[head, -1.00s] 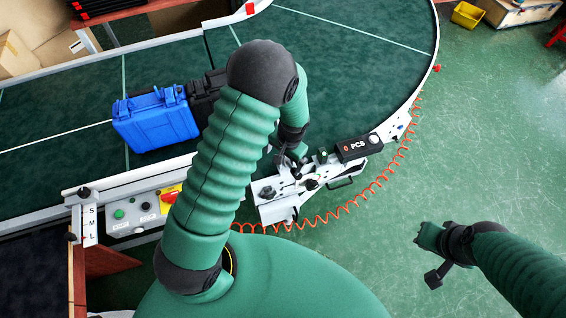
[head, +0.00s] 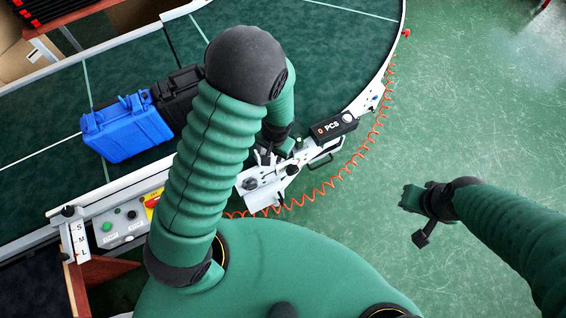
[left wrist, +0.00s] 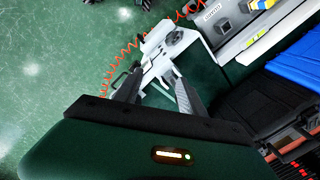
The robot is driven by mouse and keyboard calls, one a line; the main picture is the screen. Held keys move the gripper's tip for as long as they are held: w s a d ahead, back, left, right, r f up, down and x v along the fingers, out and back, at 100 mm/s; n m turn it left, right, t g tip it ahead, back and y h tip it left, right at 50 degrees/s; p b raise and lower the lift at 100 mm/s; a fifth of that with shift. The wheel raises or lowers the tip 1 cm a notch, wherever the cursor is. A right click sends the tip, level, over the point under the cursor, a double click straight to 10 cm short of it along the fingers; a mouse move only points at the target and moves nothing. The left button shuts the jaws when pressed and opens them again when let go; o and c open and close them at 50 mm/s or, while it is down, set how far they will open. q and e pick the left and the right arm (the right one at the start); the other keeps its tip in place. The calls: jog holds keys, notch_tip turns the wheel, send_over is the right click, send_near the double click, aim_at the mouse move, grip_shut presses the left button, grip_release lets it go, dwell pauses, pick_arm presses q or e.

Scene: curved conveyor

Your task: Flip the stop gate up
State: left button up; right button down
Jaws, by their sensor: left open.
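A white metal fixture (head: 262,186) with black knobs is mounted on the conveyor's near edge; I cannot tell which of its parts is the stop gate. It also shows in the left wrist view (left wrist: 183,46). My left gripper (head: 265,153) is at the fixture's conveyor side, partly hidden by my own arm. In the left wrist view my left gripper (left wrist: 158,90) is open, with a white part of the fixture between its fingers. Contact cannot be told. My right gripper (head: 412,200) hangs over the floor at the right, away from the fixture; its jaws are unclear.
A blue case (head: 125,127) and a black case (head: 178,97) stand on the dark curved conveyor (head: 300,60). A PCS counter box (head: 334,126) sits on its edge. A coiled orange hose (head: 345,172) runs alongside. A button panel (head: 122,222) is at lower left. Green floor is free at right.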

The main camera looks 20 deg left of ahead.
pick_arm(q)
jog(key=s+d+r+p, duration=0.5)
jog(key=s+r+p, duration=0.1)
jog(key=r+p, duration=0.1)
jog(key=shift+d+r, duration=0.35)
pick_arm(e)
notch_tip(320, 180, up, 8)
jog(key=a, duration=0.1)
jog(key=shift+s+f, duration=0.15)
jog(key=shift+f, duration=0.05)
